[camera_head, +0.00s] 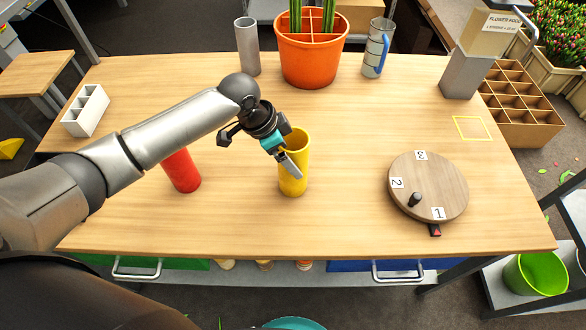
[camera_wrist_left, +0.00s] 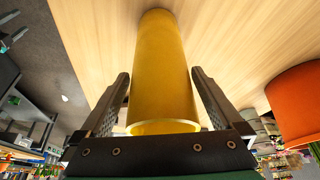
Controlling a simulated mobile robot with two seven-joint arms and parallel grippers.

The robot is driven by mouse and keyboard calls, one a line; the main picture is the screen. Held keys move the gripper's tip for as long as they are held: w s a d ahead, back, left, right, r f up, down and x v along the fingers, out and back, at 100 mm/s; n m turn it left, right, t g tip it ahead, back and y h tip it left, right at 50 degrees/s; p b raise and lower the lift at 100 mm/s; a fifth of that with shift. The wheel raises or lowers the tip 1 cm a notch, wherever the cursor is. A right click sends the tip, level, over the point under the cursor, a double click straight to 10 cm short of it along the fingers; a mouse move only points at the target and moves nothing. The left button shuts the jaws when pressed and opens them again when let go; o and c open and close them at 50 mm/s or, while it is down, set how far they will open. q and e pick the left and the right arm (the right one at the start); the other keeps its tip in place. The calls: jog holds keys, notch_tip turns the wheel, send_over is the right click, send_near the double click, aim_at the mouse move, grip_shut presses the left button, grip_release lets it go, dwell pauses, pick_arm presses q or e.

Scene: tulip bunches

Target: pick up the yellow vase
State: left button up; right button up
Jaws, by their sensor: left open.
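The yellow vase (camera_head: 293,172) stands upright on the wooden table in the head view, near the middle. My left gripper (camera_head: 290,168) is at the vase, covering part of its near left side and upper part. In the left wrist view, the yellow vase (camera_wrist_left: 160,75) lies between the two open fingers (camera_wrist_left: 160,98), one finger on each side, with its rim close to the palm. A gap shows beside the fingers, so they are not closed on it. My right gripper is not in view.
A red vase (camera_head: 182,170) stands left of the yellow one, under my left arm. A round wooden turntable (camera_head: 440,180) is at the right. A white divided box (camera_head: 86,111) is at left.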

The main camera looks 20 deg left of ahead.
pick_arm(q)
jog(key=shift+w+d+f, duration=0.15)
jog(key=shift+d+f, duration=0.05)
jog(key=shift+f, duration=0.4)
jog(key=shift+r, duration=0.1)
jog(key=c, duration=1.5)
